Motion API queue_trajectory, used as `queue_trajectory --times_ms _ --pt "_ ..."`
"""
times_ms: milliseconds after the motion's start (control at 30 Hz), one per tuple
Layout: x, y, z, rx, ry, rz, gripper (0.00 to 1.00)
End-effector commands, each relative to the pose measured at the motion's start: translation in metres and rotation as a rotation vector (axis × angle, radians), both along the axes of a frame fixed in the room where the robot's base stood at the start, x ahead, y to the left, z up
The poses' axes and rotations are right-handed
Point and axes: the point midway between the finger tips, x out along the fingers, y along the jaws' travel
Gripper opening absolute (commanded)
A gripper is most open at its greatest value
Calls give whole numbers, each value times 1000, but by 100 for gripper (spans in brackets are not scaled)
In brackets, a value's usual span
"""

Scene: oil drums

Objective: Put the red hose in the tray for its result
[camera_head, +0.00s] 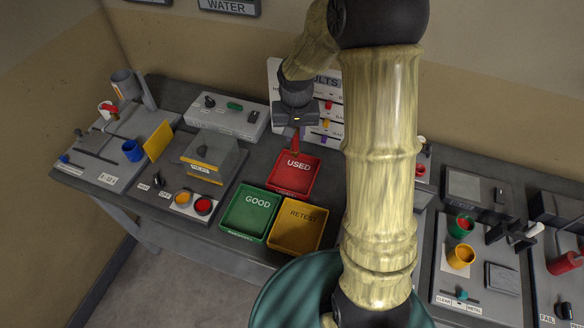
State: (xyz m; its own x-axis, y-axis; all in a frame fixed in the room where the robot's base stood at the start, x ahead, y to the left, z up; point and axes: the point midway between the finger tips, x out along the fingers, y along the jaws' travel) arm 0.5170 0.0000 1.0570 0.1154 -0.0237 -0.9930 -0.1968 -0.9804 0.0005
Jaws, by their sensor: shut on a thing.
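My gripper (296,134) hangs above the back edge of the red tray marked USED (279,185). It is shut on a small red piece that appears to be the red hose (295,146), held pointing down over this tray. The green tray marked GOOD (243,226) is in front and to the left. The yellow tray marked RETEST (289,240) is in front, to the right of the green one. All three trays look empty. A results board (277,75) with red, yellow and purple markers stands behind my gripper, partly hidden by my arm.
Left of the trays are a grey box (212,150) and a small stand with yellow and red round pieces (192,202). Green and yellow cups (460,257) stand at right. My arm hides the bench right of the trays.

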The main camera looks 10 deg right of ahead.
Motion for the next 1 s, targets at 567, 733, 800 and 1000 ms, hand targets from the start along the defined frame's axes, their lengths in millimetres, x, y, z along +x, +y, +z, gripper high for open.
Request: queue_trajectory --times_ms 567,733,800,1000 --pt "-1 1 -20 0 5 4 0" --pt "-1 1 -50 0 5 3 0" --pt "-1 1 -59 -1 3 4 0" --pt "0 2 -63 -1 -1 4 0"
